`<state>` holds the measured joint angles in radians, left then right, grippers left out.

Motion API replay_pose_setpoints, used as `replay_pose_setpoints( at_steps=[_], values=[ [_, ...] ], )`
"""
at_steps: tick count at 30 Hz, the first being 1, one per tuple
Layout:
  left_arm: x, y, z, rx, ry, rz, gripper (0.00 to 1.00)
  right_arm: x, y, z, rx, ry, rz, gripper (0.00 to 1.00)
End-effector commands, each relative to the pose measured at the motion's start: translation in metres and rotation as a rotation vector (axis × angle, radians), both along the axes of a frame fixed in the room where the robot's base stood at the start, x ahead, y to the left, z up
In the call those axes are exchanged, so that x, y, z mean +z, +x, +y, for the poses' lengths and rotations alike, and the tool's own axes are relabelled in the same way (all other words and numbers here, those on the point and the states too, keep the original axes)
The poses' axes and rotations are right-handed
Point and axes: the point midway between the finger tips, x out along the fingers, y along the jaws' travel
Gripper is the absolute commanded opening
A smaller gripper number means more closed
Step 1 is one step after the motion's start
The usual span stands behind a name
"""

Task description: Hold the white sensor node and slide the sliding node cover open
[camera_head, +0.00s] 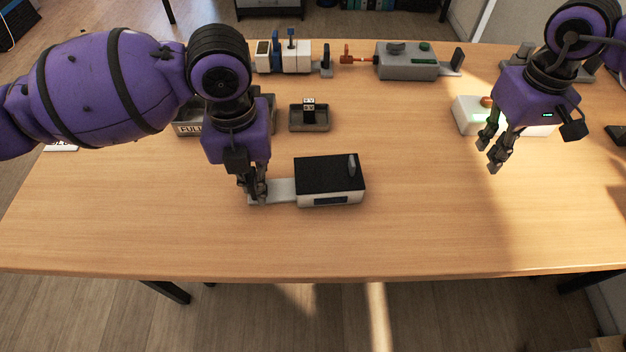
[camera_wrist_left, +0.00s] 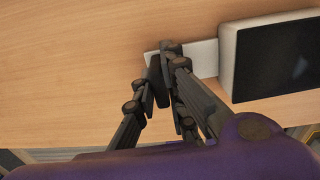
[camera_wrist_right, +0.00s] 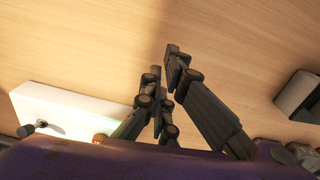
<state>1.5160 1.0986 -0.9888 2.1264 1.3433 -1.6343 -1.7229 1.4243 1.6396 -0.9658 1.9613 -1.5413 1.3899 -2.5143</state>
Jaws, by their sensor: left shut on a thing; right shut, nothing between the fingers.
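The white sensor node (camera_head: 354,197) lies on the table in the middle of the head view, with a dark window on its front. Its black cover (camera_head: 320,174) lies over the top and has a small grey upright peg (camera_head: 352,165) near the right end. A flat pale tab (camera_head: 284,189) sticks out from the node's left side. My left gripper (camera_head: 257,196) is shut on this tab; the tab also shows in the left wrist view (camera_wrist_left: 207,55). My right gripper (camera_head: 491,160) is shut and empty above the table, well right of the node.
A white box (camera_head: 466,118) with a green glow is behind my right gripper. A small dark tray (camera_head: 309,124) and a larger tray (camera_head: 190,129) stand behind the node. Grey and white devices (camera_head: 407,66) line the back edge.

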Motion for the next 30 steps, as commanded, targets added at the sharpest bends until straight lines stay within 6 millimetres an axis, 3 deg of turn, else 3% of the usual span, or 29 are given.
replay_pose_setpoints(
  at_steps=[14,19,30],
  values=[
    [0.0001,0.0001,0.0000,0.000,0.000,0.000,0.00,0.0002,0.0004,-0.0049,0.000,0.000,0.000,0.00],
    [0.0001,0.0001,0.0000,0.000,0.000,0.000,0.00,0.0002,0.0004,-0.0048,0.000,0.000,0.000,0.21],
    [0.0001,0.0001,0.0000,0.000,0.000,0.000,0.00,0.0033,0.0006,-0.0048,0.000,0.000,-0.001,0.22]
  ],
)
